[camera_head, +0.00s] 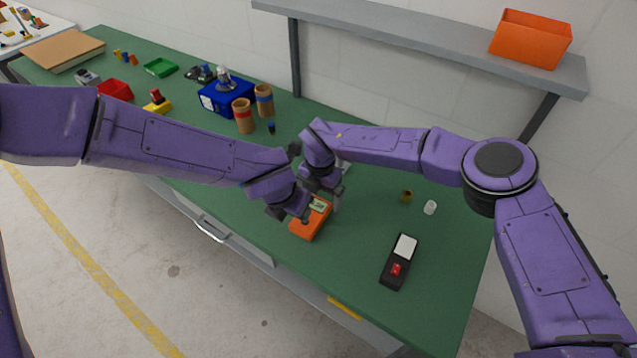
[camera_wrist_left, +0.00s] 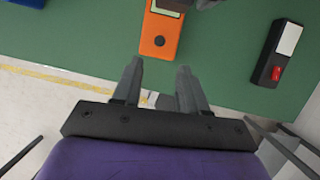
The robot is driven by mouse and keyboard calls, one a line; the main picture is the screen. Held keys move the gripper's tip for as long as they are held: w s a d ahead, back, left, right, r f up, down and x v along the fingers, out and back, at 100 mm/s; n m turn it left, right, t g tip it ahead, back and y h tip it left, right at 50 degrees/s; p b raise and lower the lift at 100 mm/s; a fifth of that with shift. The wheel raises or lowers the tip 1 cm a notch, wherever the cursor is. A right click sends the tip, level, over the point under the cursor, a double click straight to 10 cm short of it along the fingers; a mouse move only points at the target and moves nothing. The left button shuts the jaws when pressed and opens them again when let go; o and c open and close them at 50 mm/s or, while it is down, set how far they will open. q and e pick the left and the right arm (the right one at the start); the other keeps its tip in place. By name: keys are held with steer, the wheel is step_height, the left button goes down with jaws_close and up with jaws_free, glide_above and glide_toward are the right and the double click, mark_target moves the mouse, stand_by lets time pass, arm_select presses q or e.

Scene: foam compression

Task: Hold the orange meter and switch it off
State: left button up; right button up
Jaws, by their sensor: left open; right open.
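The orange meter (camera_head: 309,222) lies on the green bench top near its front edge, with a pale display at its far end. In the left wrist view the meter (camera_wrist_left: 158,38) shows a dark round button or knob on its orange face. My left gripper (camera_wrist_left: 160,68) is open, its fingertips just short of the meter's near end, with nothing between them. My right gripper (camera_head: 327,199) is open at the meter's far end, close over the display; whether it touches cannot be told. In the left wrist view, a grey part at the top edge partly covers the meter's far end.
A black device (camera_head: 399,262) with a white panel and red switch lies to the right. A small brass piece (camera_head: 406,196) and a white cylinder (camera_head: 430,207) stand behind it. A blue box (camera_head: 226,97) and brown cylinders (camera_head: 243,116) are farther left. A shelf (camera_head: 420,42) overhangs the back.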

steer(key=shift+w+f, duration=0.35)
steer(key=shift+f, duration=0.55)
steer(key=shift+s+r, duration=0.25)
steer(key=shift+s, duration=0.15)
steer(key=shift+c, duration=0.3)
steer(key=shift+w, duration=0.1)
steer(key=c, duration=1)
arm_select(q)
steer(key=shift+c, duration=0.6)
arm_select(e)
steer(key=shift+f, duration=0.1)
steer(key=shift+c, duration=0.9)
arm_select(q)
jaws_close()
arm_select(e)
steer(key=shift+f, duration=0.15)
